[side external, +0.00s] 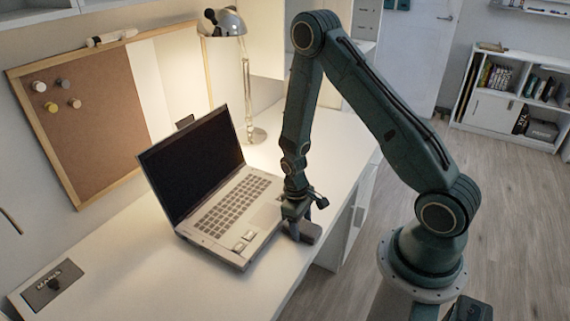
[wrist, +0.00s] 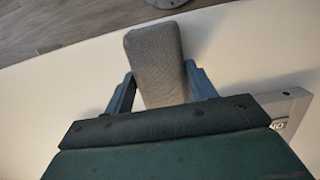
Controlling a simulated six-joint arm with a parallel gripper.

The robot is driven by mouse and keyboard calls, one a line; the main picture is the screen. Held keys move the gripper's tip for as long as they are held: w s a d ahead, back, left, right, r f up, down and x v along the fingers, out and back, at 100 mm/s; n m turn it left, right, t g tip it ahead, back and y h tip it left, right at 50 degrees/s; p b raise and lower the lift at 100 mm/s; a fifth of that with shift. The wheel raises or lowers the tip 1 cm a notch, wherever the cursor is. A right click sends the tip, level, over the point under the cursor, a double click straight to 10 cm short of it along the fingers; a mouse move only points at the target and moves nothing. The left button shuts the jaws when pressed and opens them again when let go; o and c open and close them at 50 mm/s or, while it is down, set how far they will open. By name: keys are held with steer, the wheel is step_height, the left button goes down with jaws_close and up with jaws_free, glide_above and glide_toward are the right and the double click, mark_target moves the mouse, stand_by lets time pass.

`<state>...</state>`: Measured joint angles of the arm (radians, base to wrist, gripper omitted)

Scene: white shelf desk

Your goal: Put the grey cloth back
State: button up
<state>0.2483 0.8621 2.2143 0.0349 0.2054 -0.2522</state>
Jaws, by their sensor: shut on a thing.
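The grey cloth (wrist: 155,62) is a folded, block-like piece with a woven texture. In the wrist view it sits between the two fingers of my gripper (wrist: 159,80), which is shut on it. Its near end is hidden behind the gripper body. In the side view my gripper (side external: 297,212) points down at the desk's front edge, just right of the laptop, with the cloth (side external: 309,232) low beside it. I cannot tell whether the cloth touches the desk.
The open laptop (side external: 236,207) stands close to the left of my gripper. A lamp (side external: 246,90) stands behind. The white desk (side external: 150,275) is clear in front of the laptop.

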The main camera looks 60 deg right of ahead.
steer(key=shift+f, duration=0.1)
steer(key=o, duration=1)
steer(key=shift+c, duration=0.2)
step_height(320, 180, up, 12)
steer(key=w, duration=0.1)
steer(key=shift+w, duration=0.35)
stand_by(0.5)
steer(key=s+a+r+t, duration=0.2)
steer(key=r, duration=0.7)
steer(key=s+a+r+t, duration=0.2)
steer(key=a+r, duration=0.1)
steer(key=r, duration=0.5)
steer(key=s+a+r+t, duration=0.3)
steer(key=s+r, duration=0.5)
steer(key=s, duration=0.2)
steer(key=shift+s+a+r, duration=0.3)
steer(key=shift+a+r, duration=0.05)
steer(key=shift+r, duration=0.05)
